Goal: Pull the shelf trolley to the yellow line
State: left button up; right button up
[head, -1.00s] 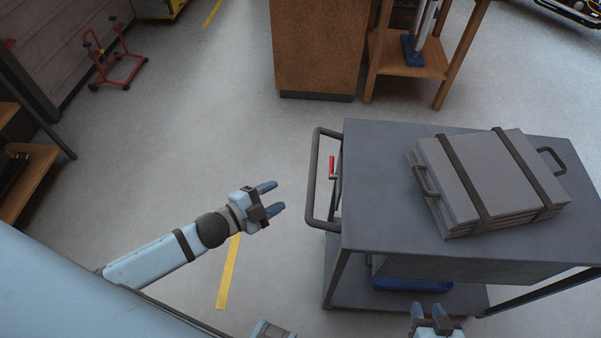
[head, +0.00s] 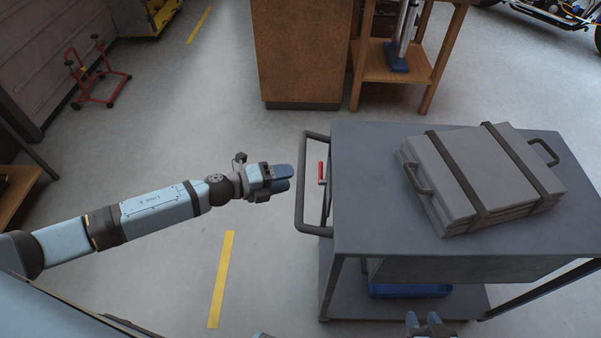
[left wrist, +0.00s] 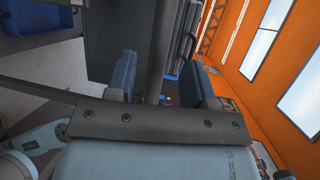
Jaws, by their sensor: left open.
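The shelf trolley (head: 365,225) is grey, with a flat top, a lower shelf and a dark push handle (head: 301,185) at its left end. My left gripper (head: 290,178) is open and empty, just left of that handle, with its fingertips pointing at it. In the left wrist view its two blue fingers (left wrist: 160,82) stand apart, with the dark handle bar and grey trolley beyond. I cannot tell whether they touch. The yellow line (head: 222,278) is on the floor left of the trolley. My right gripper (head: 424,322) shows at the bottom edge, before the trolley, its fingertips apart.
Strapped grey cases (head: 480,180) lie on the trolley top, and a blue tray (head: 410,290) is on its lower shelf. A brown cabinet (head: 302,55) and wooden stand (head: 400,65) are behind. A red stand (head: 97,75) is far left. The floor left of the trolley is clear.

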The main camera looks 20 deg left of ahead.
aim_at(300, 175)
pick_arm(q)
jog(key=x, duration=0.4)
jog(key=shift+w+d+f, duration=0.1)
jog(key=shift+w+d, duration=0.15)
jog(key=shift+d, duration=0.05)
grip_shut()
